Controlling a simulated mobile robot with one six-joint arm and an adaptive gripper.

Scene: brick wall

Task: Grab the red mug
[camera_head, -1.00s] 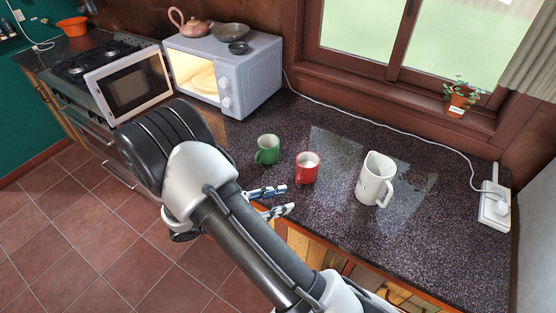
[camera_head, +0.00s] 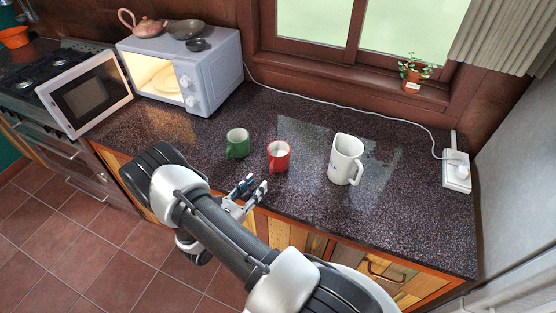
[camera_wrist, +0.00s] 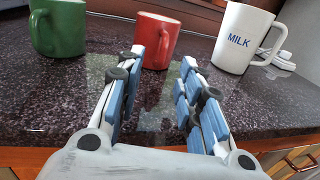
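The red mug (camera_head: 278,157) stands upright on the dark speckled counter, between a green mug and a white jug. In the wrist view the red mug (camera_wrist: 155,42) is straight ahead, beyond my fingertips, with its handle towards me. My gripper (camera_head: 254,188) is at the counter's front edge, just short of the red mug in the head view. In the wrist view my gripper (camera_wrist: 163,75) has its two blue-padded fingers apart with nothing between them. The mug is not touched by the fingers as far as I can see.
The green mug (camera_head: 237,143) stands close on the left. The white milk jug (camera_head: 345,160) stands on the right. A microwave (camera_head: 184,72) with its door open is at the back left. A cable runs along the wall to a socket (camera_head: 457,174).

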